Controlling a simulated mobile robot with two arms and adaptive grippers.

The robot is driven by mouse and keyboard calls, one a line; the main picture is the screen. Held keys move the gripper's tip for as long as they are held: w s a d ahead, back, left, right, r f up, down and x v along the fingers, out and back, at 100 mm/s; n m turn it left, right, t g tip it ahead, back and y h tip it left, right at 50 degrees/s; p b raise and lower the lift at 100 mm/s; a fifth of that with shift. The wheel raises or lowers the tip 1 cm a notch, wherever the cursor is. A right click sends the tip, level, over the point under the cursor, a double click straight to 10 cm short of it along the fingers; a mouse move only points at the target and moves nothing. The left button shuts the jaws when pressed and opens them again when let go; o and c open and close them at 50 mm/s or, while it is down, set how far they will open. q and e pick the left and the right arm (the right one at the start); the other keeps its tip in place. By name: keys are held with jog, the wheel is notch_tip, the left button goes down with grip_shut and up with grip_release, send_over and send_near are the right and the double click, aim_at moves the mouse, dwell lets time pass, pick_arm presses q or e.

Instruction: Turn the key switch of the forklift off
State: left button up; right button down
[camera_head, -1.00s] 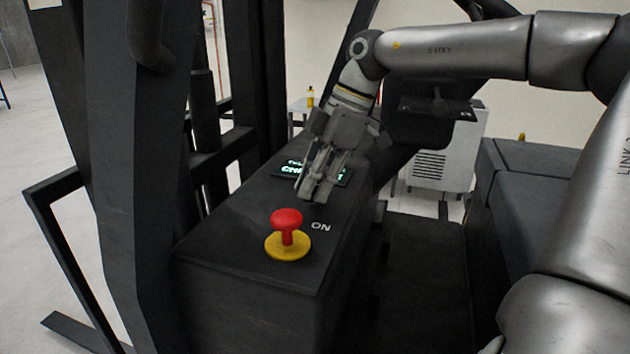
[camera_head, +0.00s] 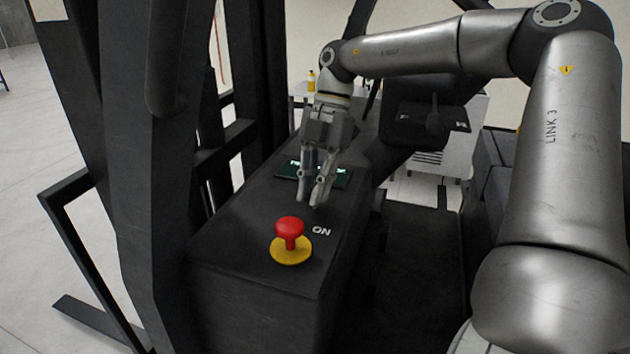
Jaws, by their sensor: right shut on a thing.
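My right gripper (camera_head: 312,200) reaches down from above onto the top of the forklift's black console (camera_head: 245,240). Its fingers are shut on the key of the key switch, just behind the white ON label (camera_head: 321,231). The fingers hide the key, so I cannot see which way it points. My left gripper is not in view.
A red mushroom button (camera_head: 289,230) on a yellow base stands on the console, in front of the gripper. A lit green display (camera_head: 286,171) lies behind the fingers. Black forklift posts (camera_head: 150,180) rise on the left.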

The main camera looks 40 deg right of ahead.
jog(key=shift+w+n+g, duration=0.1)
jog(key=shift+n+g, duration=0.3)
jog(key=shift+n, duration=0.7)
jog(key=shift+h, duration=0.3)
jog(key=c, duration=1.5)
grip_release()
jog(key=v, duration=1.2)
jog(key=shift+f, duration=0.1)
